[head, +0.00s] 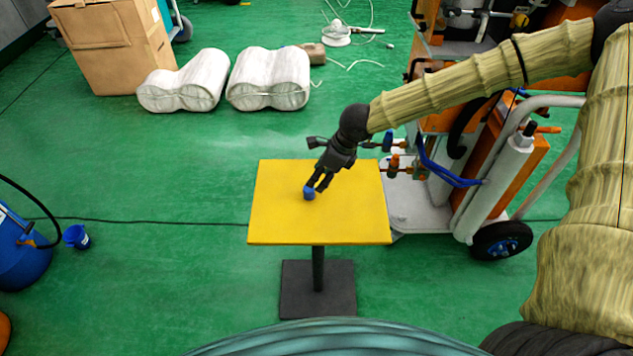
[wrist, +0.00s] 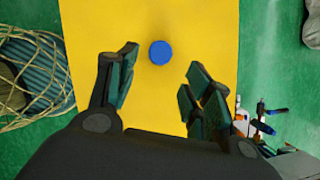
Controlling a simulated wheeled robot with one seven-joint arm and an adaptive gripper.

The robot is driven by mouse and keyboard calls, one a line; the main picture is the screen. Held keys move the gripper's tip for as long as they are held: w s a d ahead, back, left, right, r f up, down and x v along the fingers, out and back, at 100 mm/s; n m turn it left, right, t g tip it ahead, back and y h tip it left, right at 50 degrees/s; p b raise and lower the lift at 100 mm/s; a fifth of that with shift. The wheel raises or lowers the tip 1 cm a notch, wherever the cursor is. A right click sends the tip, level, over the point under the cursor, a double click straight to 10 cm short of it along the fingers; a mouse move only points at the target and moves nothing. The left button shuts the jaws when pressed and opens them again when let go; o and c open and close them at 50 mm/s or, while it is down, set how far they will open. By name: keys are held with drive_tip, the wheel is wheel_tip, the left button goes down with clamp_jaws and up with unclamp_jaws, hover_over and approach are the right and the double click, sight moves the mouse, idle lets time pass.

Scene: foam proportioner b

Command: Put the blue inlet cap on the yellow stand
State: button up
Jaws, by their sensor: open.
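The blue inlet cap (head: 309,193) rests on the yellow stand (head: 275,220), left of the middle of its top. In the wrist view the cap (wrist: 160,52) is a round blue disc on the yellow surface (wrist: 200,25). My gripper (head: 317,186) is just above and beside the cap in the head view. In the wrist view its fingers (wrist: 160,68) are spread apart, with the cap in line with the gap, slightly beyond the fingertips. Nothing is held between the fingers. Whether a finger touches the cap cannot be told.
An orange-framed cart (head: 520,165) with hoses, valves and a black wheel stands close to the stand's right side. White rolls (head: 268,80) and a cardboard box (head: 112,45) lie behind. The stand's top is otherwise clear.

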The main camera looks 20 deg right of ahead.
drive_tip(key=shift+v, duration=2.5)
